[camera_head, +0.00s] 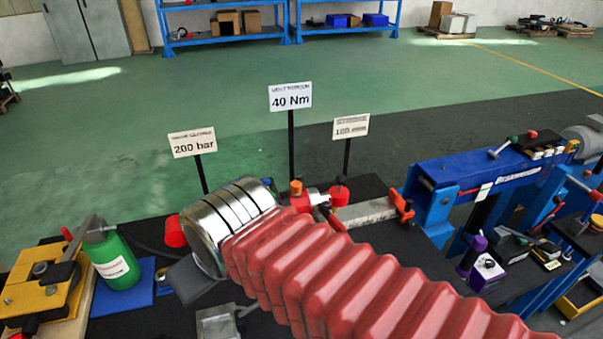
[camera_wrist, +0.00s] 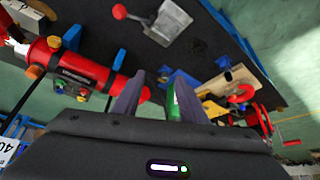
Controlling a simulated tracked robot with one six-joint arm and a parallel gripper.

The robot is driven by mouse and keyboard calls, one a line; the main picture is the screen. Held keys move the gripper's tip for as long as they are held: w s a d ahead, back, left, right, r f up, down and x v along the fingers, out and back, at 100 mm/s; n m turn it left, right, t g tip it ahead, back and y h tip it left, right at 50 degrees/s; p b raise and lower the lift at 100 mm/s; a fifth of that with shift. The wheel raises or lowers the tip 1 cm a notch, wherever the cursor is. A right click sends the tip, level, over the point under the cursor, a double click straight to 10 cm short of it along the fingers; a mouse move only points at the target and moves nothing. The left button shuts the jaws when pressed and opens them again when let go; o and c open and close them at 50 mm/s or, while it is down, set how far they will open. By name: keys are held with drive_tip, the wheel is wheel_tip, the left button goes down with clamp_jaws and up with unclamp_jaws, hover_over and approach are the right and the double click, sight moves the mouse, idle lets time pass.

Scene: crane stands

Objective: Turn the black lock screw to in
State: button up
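I cannot pick out the black lock screw for certain in either view. A red cylinder (camera_wrist: 85,70) with coloured knobs lies left of the fingers. A grey metal plate with a red-knobbed lever (camera_wrist: 165,22) lies beyond them. In the head view my red-sleeved arm crosses the middle and hides much of the bench. A blue machine frame (camera_head: 485,175) with levers and knobs stands at the right.
A green bottle (camera_head: 115,262) stands on a blue mat beside a yellow clamp device (camera_head: 45,290) at the left. Signs reading 200 bar (camera_head: 194,143), 40 Nm (camera_head: 290,97) and a third sign (camera_head: 350,128) stand along the back. Open green floor lies behind the bench.

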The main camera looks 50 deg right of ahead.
drive_tip(key=w+d+r+g, duration=0.2)
drive_tip(key=w+d+r, duration=0.3)
drive_tip(key=w+d, duration=0.25)
drive_tip(key=y, duration=0.3)
hover_over(300, 177)
drive_tip(key=s+d, duration=0.5)
drive_tip(key=f, duration=0.2)
drive_tip(key=shift+s+a+f+t, duration=0.1)
drive_tip(key=shift+s+f+t, duration=0.1)
drive_tip(key=shift+f+t, duration=0.2)
drive_tip(key=x, duration=1.3)
drive_tip(key=shift+w+a+f, duration=0.2)
drive_tip(key=shift+a+f, duration=0.1)
drive_tip(key=shift+a, duration=0.05)
drive_tip(key=shift+c, duration=0.5)
